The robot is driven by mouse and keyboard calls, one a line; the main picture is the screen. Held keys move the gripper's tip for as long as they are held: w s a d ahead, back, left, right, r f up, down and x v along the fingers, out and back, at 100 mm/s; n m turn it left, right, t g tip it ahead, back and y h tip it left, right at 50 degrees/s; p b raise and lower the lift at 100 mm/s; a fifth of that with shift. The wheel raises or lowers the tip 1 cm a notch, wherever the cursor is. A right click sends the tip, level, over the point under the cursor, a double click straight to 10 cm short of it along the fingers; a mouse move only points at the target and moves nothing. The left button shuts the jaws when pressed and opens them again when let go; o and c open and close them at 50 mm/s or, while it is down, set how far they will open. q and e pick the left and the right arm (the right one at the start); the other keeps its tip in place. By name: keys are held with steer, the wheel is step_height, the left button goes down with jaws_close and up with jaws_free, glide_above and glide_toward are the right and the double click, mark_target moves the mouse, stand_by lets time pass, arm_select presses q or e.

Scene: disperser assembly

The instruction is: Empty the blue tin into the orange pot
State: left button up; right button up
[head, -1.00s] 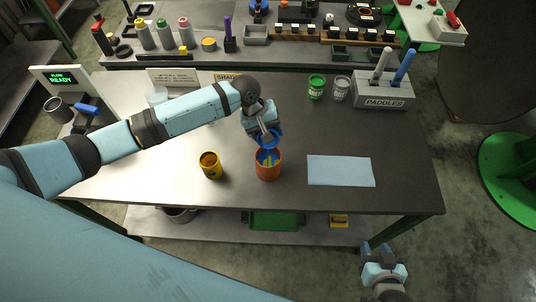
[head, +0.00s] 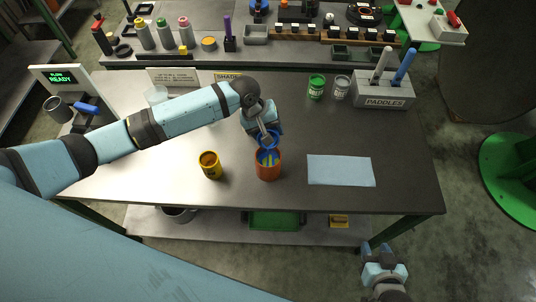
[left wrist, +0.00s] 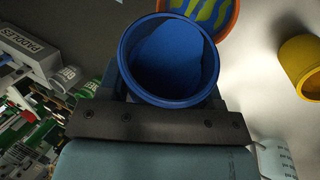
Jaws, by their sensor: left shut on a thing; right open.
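The blue tin (head: 269,140) is held by my left gripper (head: 266,134) just above the orange pot (head: 268,171). In the left wrist view the tin (left wrist: 124,62) shows its open mouth, with blue paint inside. The pot stands on the table, open at the top, with blue and yellow streaks inside. Part of its rim and its streaked contents (left wrist: 205,12) show beyond the tin in the left wrist view. The tin looks tilted toward the pot; I cannot make out a stream. My right gripper (head: 379,249) is open and empty, low in front of the table.
A yellow tin (head: 210,167) with orange-brown contents stands left of the pot. A pale blue sheet (head: 340,171) lies to the right. Green (head: 316,88) and grey (head: 341,89) tins and the paddle holder (head: 384,96) stand at the back right.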

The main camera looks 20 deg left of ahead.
arm_select(q)
steer(key=shift+b, duration=0.3)
steer(key=shift+f+t+b, duration=0.35)
steer(key=shift+t+b, duration=0.35)
steer(key=shift+b, duration=0.75)
stand_by(0.8)
steer(key=shift+r+m+t+y+b, duration=0.45)
steer(key=shift+t+b, duration=0.35)
steer(key=shift+b, duration=1.05)
stand_by(0.8)
steer(key=shift+s+t+p, duration=0.1)
steer(key=shift+t+p, duration=0.2)
stand_by(0.4)
steer(key=shift+s+d+r+t+y+p, duration=0.15)
steer(key=shift+r+t+y+p, duration=0.1)
steer(key=shift+r+t+p, duration=0.15)
stand_by(1.3)
steer(key=shift+f+t, duration=0.2)
steer(key=shift+t, duration=0.1)
